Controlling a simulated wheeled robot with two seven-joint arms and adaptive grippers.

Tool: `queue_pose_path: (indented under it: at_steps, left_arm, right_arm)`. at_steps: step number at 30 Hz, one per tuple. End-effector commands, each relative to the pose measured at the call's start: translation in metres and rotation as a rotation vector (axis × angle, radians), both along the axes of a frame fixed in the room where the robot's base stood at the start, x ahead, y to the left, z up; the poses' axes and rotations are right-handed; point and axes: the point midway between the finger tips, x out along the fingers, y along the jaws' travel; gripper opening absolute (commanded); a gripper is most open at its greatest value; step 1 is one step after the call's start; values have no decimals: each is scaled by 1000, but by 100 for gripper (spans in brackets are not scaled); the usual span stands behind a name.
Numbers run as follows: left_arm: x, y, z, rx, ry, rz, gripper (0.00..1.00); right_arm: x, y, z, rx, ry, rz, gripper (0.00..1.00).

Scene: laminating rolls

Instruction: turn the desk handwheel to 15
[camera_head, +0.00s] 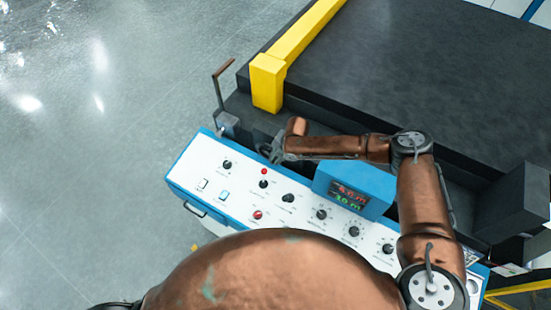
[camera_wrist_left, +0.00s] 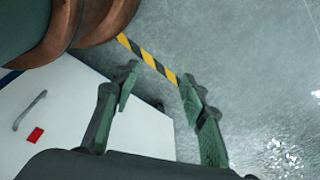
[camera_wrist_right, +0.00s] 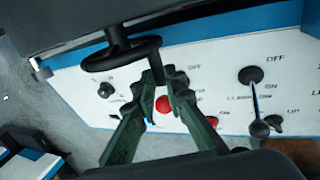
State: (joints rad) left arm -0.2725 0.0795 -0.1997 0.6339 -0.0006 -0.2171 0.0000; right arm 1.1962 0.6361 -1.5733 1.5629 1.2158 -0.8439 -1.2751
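The desk handwheel (camera_wrist_right: 122,54) is a black wheel with a crank handle, on the dark wall behind the white control desk (camera_head: 239,197). In the head view my arm and gripper mostly cover it. My right gripper (camera_wrist_right: 160,76) has its green fingertips close together on either side of the handle. In the head view the right gripper (camera_head: 274,150) is at the desk's back edge, left of the display (camera_head: 350,193). The display shows red and green digits, too small to read surely. My left gripper (camera_wrist_left: 157,80) is open and empty, away from the wheel.
The desk carries several black knobs, and a red button (camera_wrist_right: 162,104) sits below the right fingers. A yellow post (camera_head: 267,83) and a crank lever (camera_head: 221,84) stand behind. In the left wrist view, a white cabinet (camera_wrist_left: 65,110) is near a striped floor line (camera_wrist_left: 147,58).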

Motion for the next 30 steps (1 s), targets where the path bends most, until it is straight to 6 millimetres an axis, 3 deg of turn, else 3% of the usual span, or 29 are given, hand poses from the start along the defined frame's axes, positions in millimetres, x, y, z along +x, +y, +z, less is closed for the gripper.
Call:
queue_pose_path:
  at_steps: [4, 8, 15, 21, 28, 30]
  left_arm:
    - [-40, 2, -3, 2, 48, 11, 40]
    - [-60, 3, -5, 4, 75, 16, 40]
    - [-41, 2, -4, 3, 51, 10, 40]
    - [-22, 1, -2, 0, 25, 7, 40]
    - [-26, 1, -2, 1, 31, 7, 40]
    - [-31, 1, -3, 2, 37, 8, 40]
  right_arm:
    - [2, -1, -1, -2, 1, -2, 0]
    - [2, -1, -1, -1, 0, -2, 0]
    - [2, -1, -1, -1, 2, -2, 0]
    - [2, -1, -1, -1, 2, -2, 13]
    - [2, -1, -1, -1, 2, -2, 29]
    - [2, -1, -1, -1, 2, -2, 29]
